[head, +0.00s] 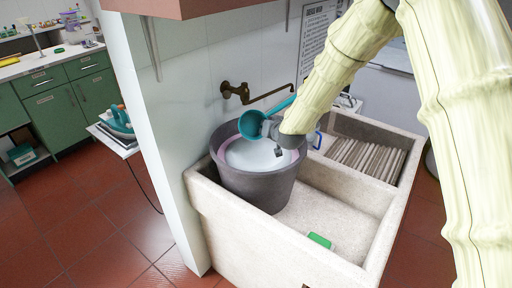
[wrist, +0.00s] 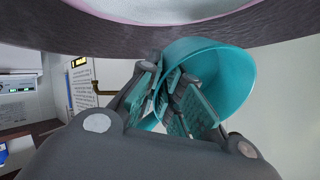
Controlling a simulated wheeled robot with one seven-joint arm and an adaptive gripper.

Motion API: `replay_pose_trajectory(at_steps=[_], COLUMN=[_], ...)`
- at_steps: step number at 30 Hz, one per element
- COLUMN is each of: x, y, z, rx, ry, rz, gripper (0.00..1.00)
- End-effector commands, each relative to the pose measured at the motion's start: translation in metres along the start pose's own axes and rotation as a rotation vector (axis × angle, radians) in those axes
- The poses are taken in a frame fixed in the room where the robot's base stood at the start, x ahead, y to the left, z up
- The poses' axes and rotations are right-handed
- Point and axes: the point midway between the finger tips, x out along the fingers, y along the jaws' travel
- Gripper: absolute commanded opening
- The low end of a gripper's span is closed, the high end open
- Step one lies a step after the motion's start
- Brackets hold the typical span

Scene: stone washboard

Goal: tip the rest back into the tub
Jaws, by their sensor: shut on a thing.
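A teal dipper (head: 251,123) with a round cup hangs over the back rim of a dark grey tub (head: 248,190). Its cup is tilted on its side, and I cannot see anything inside it. The tub stands upright in the stone sink and holds pale, whitish contents (head: 252,155) with a pinkish band around them. My gripper (head: 272,129) is shut on the dipper, just right of its cup. In the wrist view the dipper's cup (wrist: 235,80) surrounds part of the gripper fingers (wrist: 170,95), and the tub wall (wrist: 110,38) spans the top.
The stone sink (head: 230,232) has a ribbed washboard (head: 368,158) at its right. A brass tap (head: 235,91) sticks out of the wall behind the tub. A green block (head: 319,240) lies on the sink floor. A blue-handled thing (head: 317,140) stands right of the tub.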

Motion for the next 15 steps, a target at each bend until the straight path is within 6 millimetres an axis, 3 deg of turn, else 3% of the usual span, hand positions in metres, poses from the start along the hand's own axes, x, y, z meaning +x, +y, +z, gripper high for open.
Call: replay_pose_trajectory(at_steps=[15], x=[0.0064], y=[0.0005], z=[-0.001], rx=[0.033], ry=[-0.201], rz=[0.058], gripper=[0.0])
